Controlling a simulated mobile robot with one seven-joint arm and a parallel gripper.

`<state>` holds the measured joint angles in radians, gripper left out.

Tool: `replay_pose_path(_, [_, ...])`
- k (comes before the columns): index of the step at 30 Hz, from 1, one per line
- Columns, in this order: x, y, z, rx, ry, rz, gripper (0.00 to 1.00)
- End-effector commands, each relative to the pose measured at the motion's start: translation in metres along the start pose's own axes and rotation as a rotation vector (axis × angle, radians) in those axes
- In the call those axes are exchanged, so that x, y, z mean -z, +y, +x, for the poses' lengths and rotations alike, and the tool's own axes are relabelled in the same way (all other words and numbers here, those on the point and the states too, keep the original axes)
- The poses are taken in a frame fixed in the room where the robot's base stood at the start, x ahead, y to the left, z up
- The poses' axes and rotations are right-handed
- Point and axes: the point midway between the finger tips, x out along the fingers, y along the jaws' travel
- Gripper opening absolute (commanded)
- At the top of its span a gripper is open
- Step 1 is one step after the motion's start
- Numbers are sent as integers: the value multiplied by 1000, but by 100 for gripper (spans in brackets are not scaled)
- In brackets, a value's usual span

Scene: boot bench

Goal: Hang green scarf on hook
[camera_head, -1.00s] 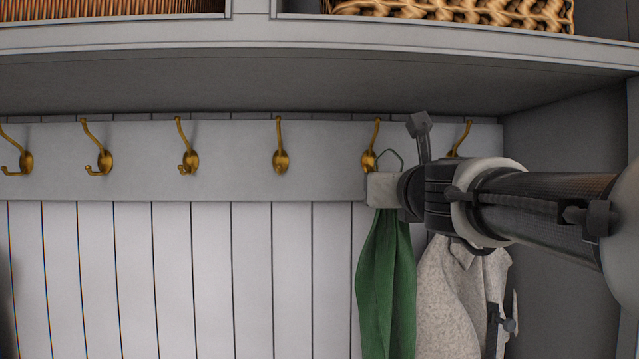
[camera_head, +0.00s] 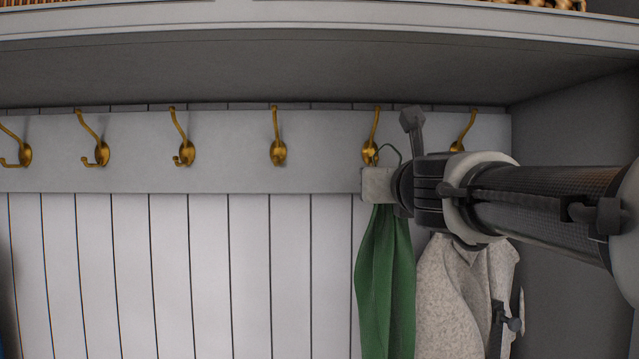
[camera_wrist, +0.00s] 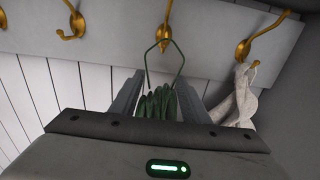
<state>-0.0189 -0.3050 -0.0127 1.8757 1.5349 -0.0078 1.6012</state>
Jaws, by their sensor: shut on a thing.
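The green scarf (camera_head: 386,280) hangs down from my gripper (camera_head: 378,185) in the head view. In the wrist view the scarf (camera_wrist: 158,104) is bunched between the two fingers of my gripper (camera_wrist: 158,98), which is shut on it. A thin dark green loop (camera_wrist: 163,62) stands up from the scarf. A brass hook (camera_head: 370,150) is just above and behind the gripper in the head view. In the wrist view this hook (camera_wrist: 163,33) shows at the loop's top; I cannot tell whether the loop is around it or only in front.
Several empty brass hooks (camera_head: 277,151) line the grey rail (camera_head: 230,165) to the left. A speckled light coat (camera_head: 455,300) hangs close on the right, below another hook (camera_head: 462,135). A shelf (camera_head: 300,75) runs above, and a side wall (camera_head: 575,130) stands at right.

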Motion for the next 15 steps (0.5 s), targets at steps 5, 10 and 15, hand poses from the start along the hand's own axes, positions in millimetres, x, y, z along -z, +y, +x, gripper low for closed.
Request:
replay_pose_path(5, [0, 0, 10, 1, -1, 0, 2])
replay_pose_path(10, [0, 0, 18, 0, -1, 0, 2])
replay_pose_path(15, [1, 0, 26, 0, -1, 0, 2])
